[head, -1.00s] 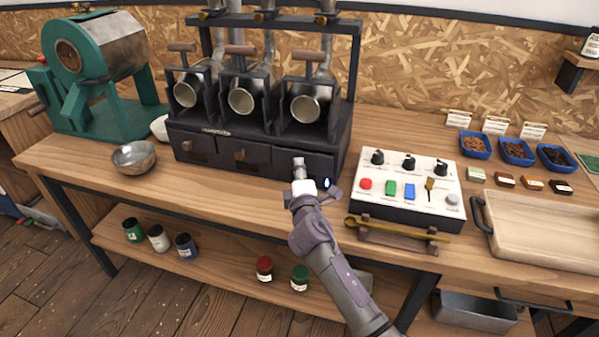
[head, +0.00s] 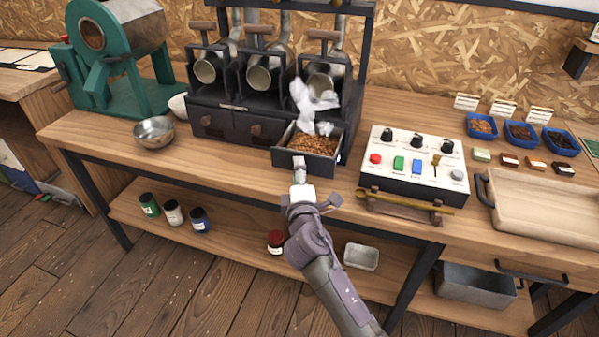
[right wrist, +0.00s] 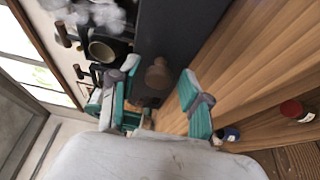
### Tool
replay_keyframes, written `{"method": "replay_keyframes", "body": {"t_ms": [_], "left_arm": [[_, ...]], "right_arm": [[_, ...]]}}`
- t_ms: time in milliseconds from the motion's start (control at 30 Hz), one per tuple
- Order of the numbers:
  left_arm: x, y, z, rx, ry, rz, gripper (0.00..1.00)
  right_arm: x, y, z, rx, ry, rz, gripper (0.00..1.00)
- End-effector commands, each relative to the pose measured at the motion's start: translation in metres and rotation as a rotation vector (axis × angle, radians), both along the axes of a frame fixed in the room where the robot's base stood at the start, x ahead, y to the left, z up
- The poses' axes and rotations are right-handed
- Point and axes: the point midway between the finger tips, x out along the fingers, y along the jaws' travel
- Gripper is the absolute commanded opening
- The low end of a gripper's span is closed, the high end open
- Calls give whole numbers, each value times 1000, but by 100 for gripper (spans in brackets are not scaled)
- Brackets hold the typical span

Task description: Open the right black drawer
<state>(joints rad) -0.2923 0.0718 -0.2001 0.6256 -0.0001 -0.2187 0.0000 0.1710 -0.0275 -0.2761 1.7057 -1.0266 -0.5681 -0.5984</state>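The right black drawer (head: 317,164) is pulled out from the black roaster base, and brown beans (head: 313,143) lie inside it. My right gripper (head: 299,168) is in front of its front panel and hides the knob in the head view. In the right wrist view, the fingers of my right gripper (right wrist: 160,78) are spread apart. The drawer's round wooden knob (right wrist: 158,75) shows between their tips, with gaps at both sides. The dark drawer front (right wrist: 185,35) lies behind the knob. My left gripper is not in view.
White smoke (head: 313,100) hangs above the open drawer. A control panel (head: 415,160) stands to its right, with a wooden tray (head: 545,210) beyond. Two shut black drawers (head: 213,122) and a metal bowl (head: 154,132) are to the left. Jars stand on the lower shelf (head: 240,235).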

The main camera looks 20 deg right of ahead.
Motion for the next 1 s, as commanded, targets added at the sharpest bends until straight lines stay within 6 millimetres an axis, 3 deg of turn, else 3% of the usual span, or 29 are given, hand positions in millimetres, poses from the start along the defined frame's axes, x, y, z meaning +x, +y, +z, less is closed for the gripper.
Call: {"method": "replay_keyframes", "body": {"t_ms": [200, 367, 467, 800, 1000], "left_arm": [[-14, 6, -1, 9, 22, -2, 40], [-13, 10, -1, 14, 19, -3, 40], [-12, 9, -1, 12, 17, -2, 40], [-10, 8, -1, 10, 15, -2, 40], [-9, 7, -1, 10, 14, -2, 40]], "right_arm": [[0, 0, 0, 0, -1, 0, 53], [-5, 1, 0, 0, -1, 1, 53], [-18, 4, 0, 0, 0, 1, 53], [-87, 18, -1, 3, 3, 1, 53], [-112, 23, 0, -1, 0, 0, 53]]}}
